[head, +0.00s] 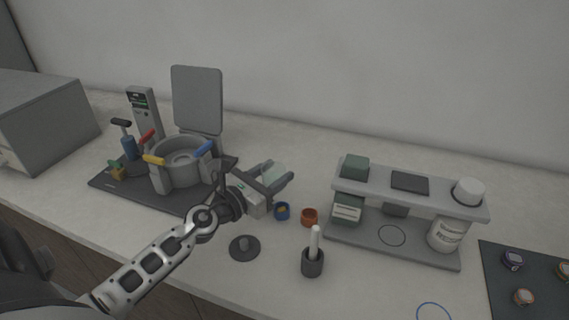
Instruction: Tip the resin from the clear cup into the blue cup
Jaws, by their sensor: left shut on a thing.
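My left gripper (277,176) reaches in from the lower left and is shut on the clear cup (273,174), a pale, slightly greenish thing between its fingers. The gripper holds the cup above the counter, up and slightly left of the blue cup (282,213) in the picture. How far the clear cup is tilted, and what is in it, I cannot tell. The small blue cup stands upright on the counter, with something yellowish inside. My right gripper is not in view.
A small orange-brown cup (309,218) stands just right of the blue cup. The grey mounting press (178,174) is left of my gripper. A shelf (420,200) with boxes and a bottle stands right. A dark holder (312,266) with a white stick and a dark disc (244,249) are in front.

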